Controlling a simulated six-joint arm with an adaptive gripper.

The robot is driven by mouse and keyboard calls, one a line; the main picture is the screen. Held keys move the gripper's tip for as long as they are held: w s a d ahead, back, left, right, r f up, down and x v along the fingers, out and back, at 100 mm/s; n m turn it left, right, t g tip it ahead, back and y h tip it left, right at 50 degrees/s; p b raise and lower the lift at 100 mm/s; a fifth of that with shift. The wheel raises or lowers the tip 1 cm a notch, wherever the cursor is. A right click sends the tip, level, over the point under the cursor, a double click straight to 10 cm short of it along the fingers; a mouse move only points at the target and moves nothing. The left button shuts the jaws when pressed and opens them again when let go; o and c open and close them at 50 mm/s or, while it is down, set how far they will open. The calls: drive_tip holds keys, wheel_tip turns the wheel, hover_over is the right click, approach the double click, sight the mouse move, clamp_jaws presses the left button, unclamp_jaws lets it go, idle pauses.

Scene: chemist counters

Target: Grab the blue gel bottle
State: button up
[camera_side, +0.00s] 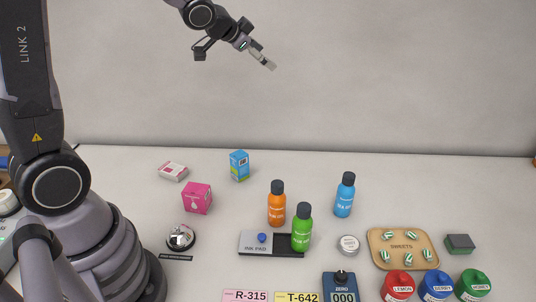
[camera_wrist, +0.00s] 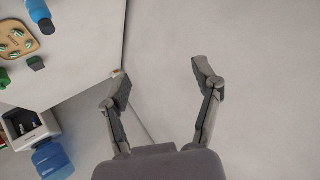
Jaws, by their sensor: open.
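The blue gel bottle (camera_side: 344,198) stands upright on the counter, right of centre, with a dark cap. In the wrist view a blue bottle with a dark cap (camera_wrist: 40,12) is cut off by the top left edge. My gripper (camera_side: 236,58) is high above the counter in the side view, up and to the left of the blue bottle and far from it. In the wrist view my gripper (camera_wrist: 163,82) has its two fingers spread wide with nothing between them.
A small tin (camera_side: 348,244) and a sweets board (camera_side: 430,262) are in front. Counter right of the blue bottle is clear.

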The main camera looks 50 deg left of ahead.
drive_tip(key=w+d+f+m+h, duration=0.2)
drive_tip(key=w+f+m+h, duration=0.1)
drive_tip(key=w+f, duration=0.45)
drive_tip(key=m+h, duration=0.3)
drive_tip(key=h, duration=0.9)
approach(349, 174)
drive_tip(key=shift+g, duration=0.4)
drive_tip(key=x, duration=1)
drive_tip(key=shift+w+f, duration=0.1)
drive_tip(key=shift+f, duration=0.05)
clamp_jaws()
